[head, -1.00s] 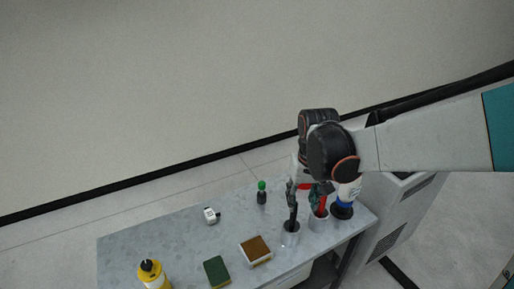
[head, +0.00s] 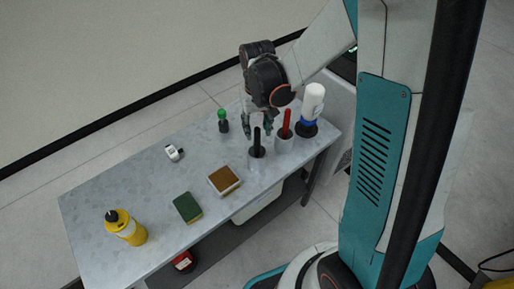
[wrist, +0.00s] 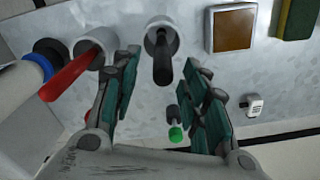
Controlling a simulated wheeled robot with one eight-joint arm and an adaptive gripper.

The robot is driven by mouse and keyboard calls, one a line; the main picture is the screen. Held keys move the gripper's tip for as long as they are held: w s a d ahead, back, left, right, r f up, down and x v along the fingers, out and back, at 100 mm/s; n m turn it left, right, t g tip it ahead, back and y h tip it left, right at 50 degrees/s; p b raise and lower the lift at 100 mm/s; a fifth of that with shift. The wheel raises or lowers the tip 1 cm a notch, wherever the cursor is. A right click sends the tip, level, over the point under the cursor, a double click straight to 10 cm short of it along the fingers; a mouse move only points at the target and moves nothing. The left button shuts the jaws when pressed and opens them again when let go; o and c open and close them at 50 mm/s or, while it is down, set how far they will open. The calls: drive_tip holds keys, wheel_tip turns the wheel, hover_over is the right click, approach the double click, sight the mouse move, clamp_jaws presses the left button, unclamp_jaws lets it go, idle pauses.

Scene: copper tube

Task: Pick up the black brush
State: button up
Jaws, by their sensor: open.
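The black brush (head: 257,141) stands upright, its handle up, in a light grey cup (head: 255,162) near the table's right end. The wrist view shows its handle (wrist: 162,62) and the same cup (wrist: 163,27). The lower part of the brush is hidden in the cup. My gripper (head: 258,126) is open and empty above the cup. In the wrist view, its teal-padded fingers (wrist: 160,62) are on either side of the handle. I cannot tell whether either finger touches it.
A cup (head: 284,144) with a red-handled tool (head: 286,122) stands close beside, then a white-and-blue bottle (head: 311,102). A brown-topped block (head: 223,180), green sponge (head: 187,207), yellow bottle (head: 127,228), white item (head: 174,153) and green-capped bottle (head: 223,121) are on the table (head: 100,187).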

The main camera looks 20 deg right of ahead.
sight(257, 138)
drive_tip(key=f, duration=0.1)
drive_tip(key=f+b, duration=0.1)
drive_tip(key=f, duration=0.1)
drive_tip(key=f+b, duration=0.1)
drive_tip(key=f, duration=0.1)
drive_tip(key=shift+s+a+f, duration=0.1)
drive_tip(key=shift+s, duration=0.15)
clamp_jaws()
